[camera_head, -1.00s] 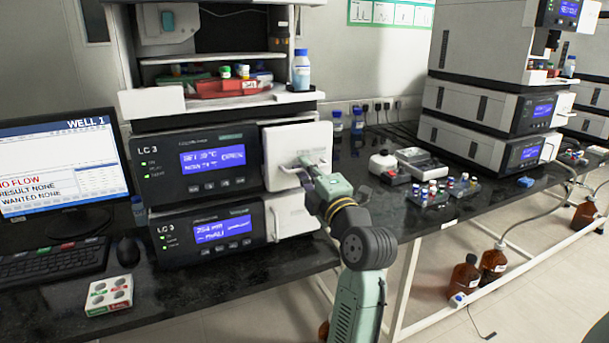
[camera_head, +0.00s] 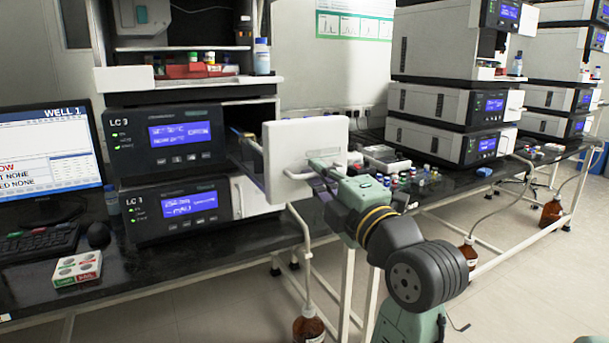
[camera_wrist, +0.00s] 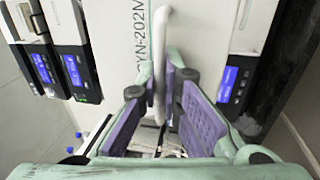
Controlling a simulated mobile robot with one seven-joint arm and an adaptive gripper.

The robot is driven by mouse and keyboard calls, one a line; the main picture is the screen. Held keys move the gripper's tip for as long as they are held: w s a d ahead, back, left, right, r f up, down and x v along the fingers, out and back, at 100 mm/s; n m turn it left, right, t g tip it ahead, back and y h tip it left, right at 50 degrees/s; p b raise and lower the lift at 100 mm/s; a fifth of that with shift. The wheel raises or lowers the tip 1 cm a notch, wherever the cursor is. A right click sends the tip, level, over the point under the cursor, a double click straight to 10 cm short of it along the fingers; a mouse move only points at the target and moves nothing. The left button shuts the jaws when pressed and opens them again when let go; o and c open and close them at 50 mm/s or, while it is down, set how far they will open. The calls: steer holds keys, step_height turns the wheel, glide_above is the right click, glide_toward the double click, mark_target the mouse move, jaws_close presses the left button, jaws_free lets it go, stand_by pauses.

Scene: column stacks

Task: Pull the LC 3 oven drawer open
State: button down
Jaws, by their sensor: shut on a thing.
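The LC 3 oven drawer has a white front panel (camera_head: 304,152) that stands well out from the upper LC 3 unit (camera_head: 166,136), so the drawer is open. A gap with part of the drawer's side shows between panel and unit. My gripper (camera_head: 318,168) is at the panel's white bar handle. In the wrist view the handle (camera_wrist: 161,50) runs between the purple finger pads of my gripper (camera_wrist: 160,100), which are shut on it. The drawer's inside is mostly hidden behind the panel.
A lower LC 3 unit (camera_head: 176,205) with a closed white door sits beneath. A monitor (camera_head: 52,160), keyboard and small box (camera_head: 77,270) are at the left. Vial racks (camera_head: 412,178) stand on the bench behind my arm. A brown bottle (camera_head: 308,326) stands below the drawer.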

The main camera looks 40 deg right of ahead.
steer(key=shift+r+b+v, duration=0.15)
steer(key=shift+v, duration=0.75)
steer(key=shift+r+b+v, duration=0.15)
steer(key=shift+r+v, duration=0.05)
steer(key=shift+v, duration=0.7)
steer(key=shift+s, duration=0.1)
steer(key=c, duration=2)
jaws_free()
steer(key=shift+c, duration=0.2)
steer(key=v, duration=1.2)
